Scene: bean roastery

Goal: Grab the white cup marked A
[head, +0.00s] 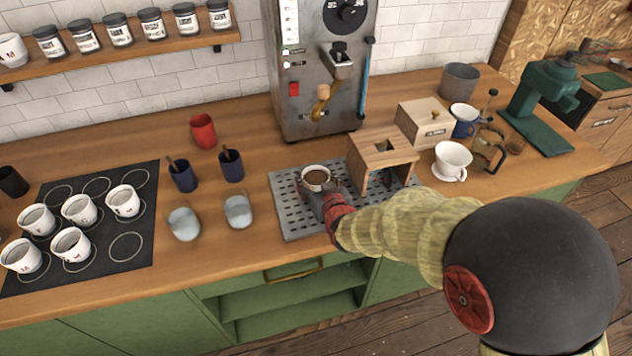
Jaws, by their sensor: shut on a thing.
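A white cup (315,176) with dark brown contents stands upright over the perforated metal tray (287,215), in front of the roasting machine. My gripper (320,189) reaches in from the right and is shut on this cup, with dark fingers around its sides. The gripper hides most of the cup's wall, so I cannot see any letter on it. Whether the cup rests on the tray or hangs just above it, I cannot tell. Several other white cups (80,211) with small red marks stand on the black mat (100,270) at the left; their letters are too small to read surely.
A wooden stand (383,146) is close right of the held cup. The grey machine (322,100) rises behind it. Two glasses (238,211), dark blue cups (231,166) and a red cup (203,131) stand left. A white dripper (452,161) and glass server (487,148) stand right.

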